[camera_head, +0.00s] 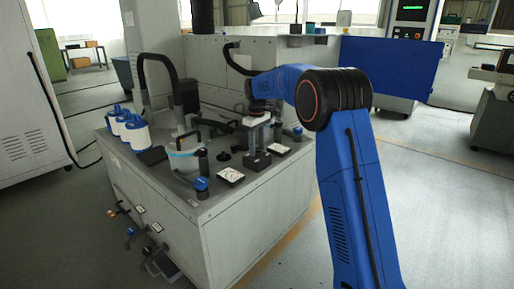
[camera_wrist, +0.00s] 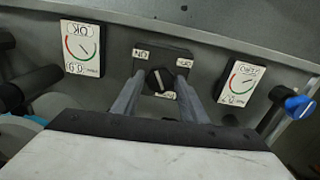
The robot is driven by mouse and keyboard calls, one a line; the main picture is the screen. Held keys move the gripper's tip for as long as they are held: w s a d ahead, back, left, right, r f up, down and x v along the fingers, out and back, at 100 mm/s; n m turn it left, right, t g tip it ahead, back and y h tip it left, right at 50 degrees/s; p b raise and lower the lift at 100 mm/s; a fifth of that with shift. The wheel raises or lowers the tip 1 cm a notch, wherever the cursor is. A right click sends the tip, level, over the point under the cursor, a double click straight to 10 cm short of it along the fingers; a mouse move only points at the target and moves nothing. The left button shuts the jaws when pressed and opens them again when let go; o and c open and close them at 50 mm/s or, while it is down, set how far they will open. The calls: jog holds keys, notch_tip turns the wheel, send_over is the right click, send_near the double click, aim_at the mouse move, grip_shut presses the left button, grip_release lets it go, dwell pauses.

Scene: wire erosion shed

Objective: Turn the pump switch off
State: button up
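The pump switch is a black rotary knob (camera_wrist: 159,79) with a pale pointer line on a dark square plate (camera_wrist: 170,55). In the wrist view its labels are upside down: one like ON at upper left, one like OFF at upper right, and a partly hidden one below. My gripper (camera_wrist: 159,82) is open, with one grey finger on each side of the knob. Gaps show between fingers and knob. In the head view my gripper (camera_head: 257,141) points down above the small dark switch box (camera_head: 257,161); the knob itself is hidden there.
Gauge cards flank the switch, one on the left (camera_wrist: 80,48) and one on the right (camera_wrist: 240,82) in the wrist view. A blue-handled valve (camera_wrist: 297,105) stands at far right. The grey bench (camera_head: 215,205) also carries a clear tub (camera_head: 183,160) and white filter canisters (camera_head: 138,135).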

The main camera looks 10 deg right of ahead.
jog(key=c, duration=0.6)
jog(key=shift+m, duration=0.3)
jog(key=m, duration=0.5)
jog(key=shift+m, duration=0.3)
jog(key=m, duration=0.5)
jog(key=shift+m, duration=0.4)
jog(key=o, duration=1.1)
